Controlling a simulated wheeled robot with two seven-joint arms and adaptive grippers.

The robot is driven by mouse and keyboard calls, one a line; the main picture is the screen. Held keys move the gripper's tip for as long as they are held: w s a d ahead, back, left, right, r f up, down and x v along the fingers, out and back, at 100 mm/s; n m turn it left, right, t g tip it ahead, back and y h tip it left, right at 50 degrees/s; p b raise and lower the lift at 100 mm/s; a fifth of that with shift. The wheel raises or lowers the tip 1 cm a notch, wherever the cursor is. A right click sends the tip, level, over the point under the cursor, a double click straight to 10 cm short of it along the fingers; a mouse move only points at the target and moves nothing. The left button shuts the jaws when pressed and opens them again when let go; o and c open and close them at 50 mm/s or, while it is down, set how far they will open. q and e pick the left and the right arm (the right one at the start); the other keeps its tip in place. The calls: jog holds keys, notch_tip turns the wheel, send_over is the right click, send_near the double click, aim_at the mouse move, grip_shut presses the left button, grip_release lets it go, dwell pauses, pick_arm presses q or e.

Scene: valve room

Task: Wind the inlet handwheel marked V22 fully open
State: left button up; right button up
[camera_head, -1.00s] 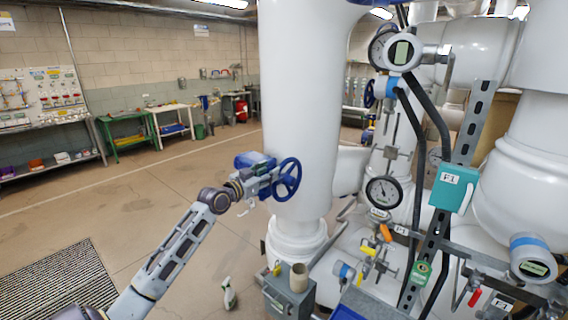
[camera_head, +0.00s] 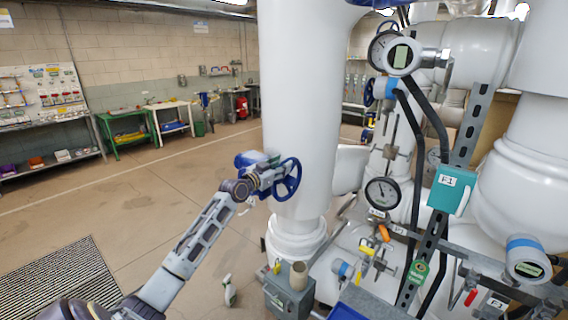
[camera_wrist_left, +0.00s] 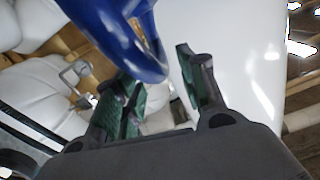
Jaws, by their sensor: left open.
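A blue handwheel (camera_head: 291,178) stands on the front of the thick white pipe at the middle of the head view. No V22 mark can be read on it. My left gripper (camera_head: 268,179) is at the wheel's left side, partly overlapping it in the picture. In the left wrist view the blue rim (camera_wrist_left: 108,32) comes down from the top and ends close to the fingertips. The open left gripper (camera_wrist_left: 160,85) has its green-padded fingers apart, one on either side of the rim's lower end. Whether they touch the rim cannot be told. My right gripper is out of view.
The white pipe (camera_head: 300,90) stands right behind the wheel. Gauges (camera_head: 382,192), a teal box (camera_head: 452,189) and black hoses crowd the right. A grey box (camera_head: 288,292) and a spray bottle (camera_head: 229,290) are low in front. The floor at left is mostly clear.

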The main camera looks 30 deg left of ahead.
pick_arm(q)
jog(key=shift+w, duration=1.2)
jog(key=shift+d, duration=0.1)
grip_shut()
